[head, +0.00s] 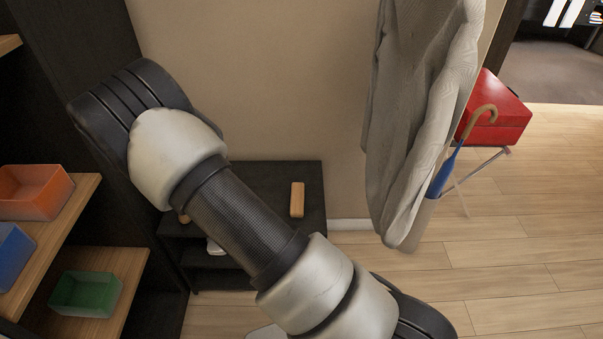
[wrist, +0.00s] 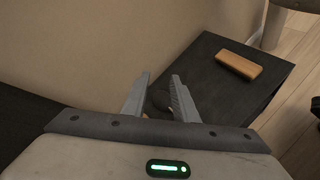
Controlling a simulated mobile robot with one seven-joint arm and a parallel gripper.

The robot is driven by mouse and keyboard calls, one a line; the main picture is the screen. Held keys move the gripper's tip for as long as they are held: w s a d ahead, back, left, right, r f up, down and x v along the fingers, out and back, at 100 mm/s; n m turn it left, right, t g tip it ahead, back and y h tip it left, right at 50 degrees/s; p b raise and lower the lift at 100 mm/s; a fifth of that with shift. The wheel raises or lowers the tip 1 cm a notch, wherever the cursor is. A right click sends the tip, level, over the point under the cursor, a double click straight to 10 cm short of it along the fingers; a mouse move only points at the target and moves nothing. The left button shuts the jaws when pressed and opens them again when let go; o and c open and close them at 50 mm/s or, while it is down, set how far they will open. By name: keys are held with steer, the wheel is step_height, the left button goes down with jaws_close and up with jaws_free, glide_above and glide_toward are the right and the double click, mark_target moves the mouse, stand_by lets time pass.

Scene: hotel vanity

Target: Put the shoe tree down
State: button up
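My gripper (wrist: 160,82) is low over the left part of the dark bench (wrist: 276,82). Its two fingers stand apart, with a dark rounded shape (wrist: 160,99) and a small tan patch between them. I cannot tell whether the fingers press on this shape or whether it is the shoe tree. In the head view my arm hides the gripper. A small tan wooden piece (head: 184,217) shows at the bench's left end beside my arm; it may be part of the shoe tree.
A wooden block (head: 297,199) lies on the bench's right part, with bare top around it. A whitish object (head: 214,247) is on the shelf below. Orange (head: 36,192) and green (head: 86,293) trays sit on shelves at left. A grey garment (head: 415,130) hangs at right.

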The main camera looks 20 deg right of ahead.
steer(key=s+d+r+m+g+y, duration=0.1)
steer(key=s+d+r+m+g, duration=0.1)
steer(key=s+d+r+m, duration=0.6)
steer(key=s+d+r+m+g+y, duration=0.1)
steer(key=s+d+r+m+g, duration=0.25)
steer(key=s+d+r, duration=0.45)
steer(key=s+a+r+m+t+y, duration=0.1)
steer(key=s+a+r+m+y, duration=0.1)
steer(key=s, duration=1)
steer(key=s+a+r+m+t+y, duration=0.1)
steer(key=s+a+r+m+y, duration=0.1)
steer(key=s+r+m, duration=0.4)
steer(key=s+y, duration=0.1)
steer(key=s, duration=0.4)
steer(key=shift+s+y, duration=0.35)
steer(key=shift+y, duration=0.05)
steer(key=shift+d, duration=0.15)
